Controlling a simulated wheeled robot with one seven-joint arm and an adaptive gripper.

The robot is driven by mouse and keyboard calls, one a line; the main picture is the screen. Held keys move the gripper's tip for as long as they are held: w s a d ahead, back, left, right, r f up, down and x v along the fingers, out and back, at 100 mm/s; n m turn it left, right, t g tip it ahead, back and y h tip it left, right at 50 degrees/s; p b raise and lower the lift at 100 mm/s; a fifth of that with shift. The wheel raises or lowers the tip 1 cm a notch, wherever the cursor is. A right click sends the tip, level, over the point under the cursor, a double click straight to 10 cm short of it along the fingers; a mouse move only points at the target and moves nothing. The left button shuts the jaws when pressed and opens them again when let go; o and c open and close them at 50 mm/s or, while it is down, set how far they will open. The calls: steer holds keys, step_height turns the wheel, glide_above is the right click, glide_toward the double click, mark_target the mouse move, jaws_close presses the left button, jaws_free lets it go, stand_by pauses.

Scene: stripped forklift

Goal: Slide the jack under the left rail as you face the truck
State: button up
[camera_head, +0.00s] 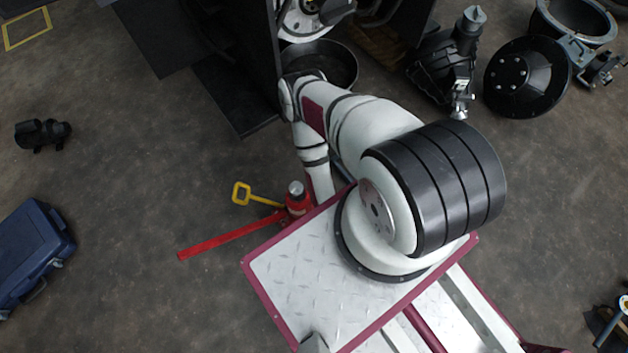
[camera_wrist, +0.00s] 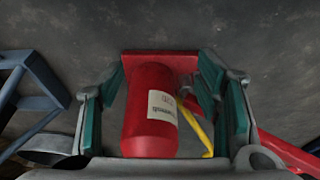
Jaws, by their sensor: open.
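The red jack (camera_head: 297,199) stands on the floor beside the edge of my base, with a long red bar (camera_head: 230,236) reaching out to the left. In the wrist view the jack's red body (camera_wrist: 150,112), with a white label and a wide red base, lies between the fingers of my gripper (camera_wrist: 162,78). The gripper is open, with green pads on both sides; a gap shows at the left pad, and contact at the right is unclear. In the head view the gripper is hidden. The dark truck structure (camera_head: 278,60) stands above the jack in the picture; I cannot tell which part is the left rail.
A yellow handle (camera_head: 242,193) lies close by the jack. A blue case (camera_head: 35,250) and a black part (camera_head: 43,133) are on the floor at left. A dark round pan (camera_head: 340,58) and removed parts (camera_head: 525,75) are at the top.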

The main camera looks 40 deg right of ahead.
steer(key=b+x, duration=0.3)
steer(key=x, duration=0.2)
steer(key=w+b+x, duration=0.1)
steer(key=b+x, duration=0.3)
steer(key=x, duration=0.2)
steer(key=shift+w, duration=0.3)
